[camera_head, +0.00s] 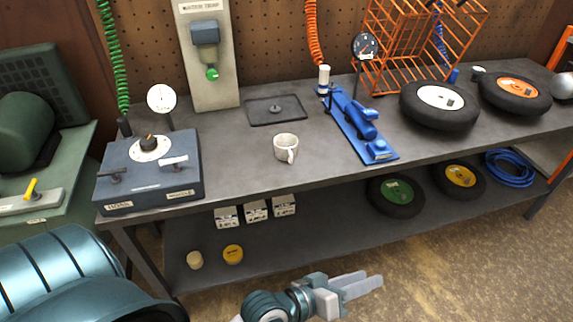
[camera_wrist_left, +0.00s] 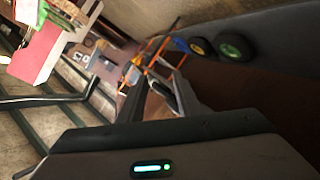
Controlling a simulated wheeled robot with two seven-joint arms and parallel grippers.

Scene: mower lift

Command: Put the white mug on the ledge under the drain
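The white mug (camera_head: 286,148) stands upright on the grey workbench, its handle toward the front. Behind it to the left is a pale upright panel with a water trap (camera_head: 205,34). A green drain knob (camera_head: 212,74) hangs under the trap. The panel's lower part (camera_head: 213,98) meets the bench behind the mug; I cannot make out a separate ledge there. My left gripper (camera_head: 364,287) is in front of the bench, below its top and well short of the mug. Its fingers (camera_wrist_left: 160,97) are apart and empty in the left wrist view. My right gripper is not in view.
A blue-grey control box (camera_head: 150,173) with a gauge stands left of the mug. A dark flat tray (camera_head: 277,109) lies behind it. A blue tool (camera_head: 360,128) and wheels (camera_head: 438,104) are to the right. The bench top around the mug is clear.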

